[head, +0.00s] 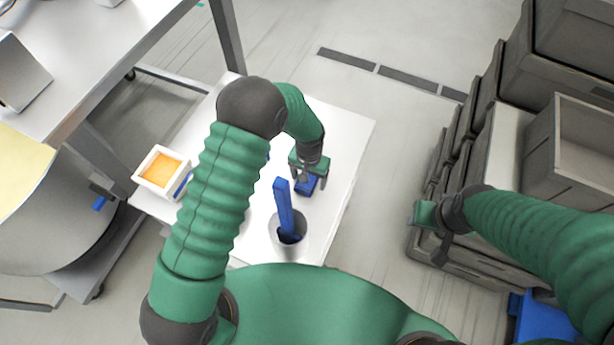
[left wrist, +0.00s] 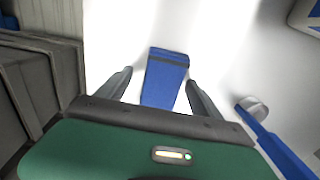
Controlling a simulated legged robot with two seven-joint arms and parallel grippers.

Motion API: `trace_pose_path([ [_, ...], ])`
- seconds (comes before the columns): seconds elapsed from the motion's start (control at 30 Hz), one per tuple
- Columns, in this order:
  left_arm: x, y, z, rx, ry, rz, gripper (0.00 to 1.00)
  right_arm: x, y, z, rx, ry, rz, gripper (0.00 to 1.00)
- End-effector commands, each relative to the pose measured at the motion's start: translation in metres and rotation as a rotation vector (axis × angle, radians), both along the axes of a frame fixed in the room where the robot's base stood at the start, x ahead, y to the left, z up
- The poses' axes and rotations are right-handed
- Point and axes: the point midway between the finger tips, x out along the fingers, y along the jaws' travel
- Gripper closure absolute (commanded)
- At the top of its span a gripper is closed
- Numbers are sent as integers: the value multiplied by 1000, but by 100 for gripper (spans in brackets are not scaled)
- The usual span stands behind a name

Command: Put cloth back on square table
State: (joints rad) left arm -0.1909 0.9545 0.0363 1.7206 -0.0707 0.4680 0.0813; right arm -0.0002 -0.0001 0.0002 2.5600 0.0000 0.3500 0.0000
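The white square table (head: 347,135) stands below my left arm. A small blue folded piece (head: 306,187), which looks like the cloth, is under my left gripper (head: 309,170) at the table's middle right. In the left wrist view the blue piece (left wrist: 163,82) has a dark band near its far end. It lies between the two fingers of my left gripper (left wrist: 160,88), with a gap on each side. These fingers are open. My right gripper (head: 430,222) is at the right, beside the grey crates and away from the table; its fingers are not clear.
A white box (head: 146,180) with orange contents is at the left edge. Stacked grey crates (head: 480,150) fill the right. Floor is clear between table and crates.

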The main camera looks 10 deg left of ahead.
Motion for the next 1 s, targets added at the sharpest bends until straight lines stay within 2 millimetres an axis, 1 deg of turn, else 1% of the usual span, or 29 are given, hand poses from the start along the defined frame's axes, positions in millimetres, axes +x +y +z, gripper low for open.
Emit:
trace_pose_path([
  [0.17,0,1,1,-1,0,1,24,0,0,0,0,0,-1,56],
  [0.27,1,1,6,-1,-2,1,24,0,0,-1,0,0,-1,56],
  [0.37,2,2,24,-3,-6,2,24,0,0,-3,0,0,-1,56],
  [0.6,1,1,86,-2,-6,1,24,0,0,-10,0,0,0,56],
  [0.7,1,1,105,-2,-4,0,24,0,0,-11,0,0,0,56],
  [0.8,1,1,117,-1,-2,0,24,0,0,-12,0,0,0,56],
  [0.93,0,1,121,-1,1,1,24,0,0,-12,0,0,0,56],
  [1.0,-3,5,125,-2,-7,6,24,0,0,-11,0,0,-1,56],
])
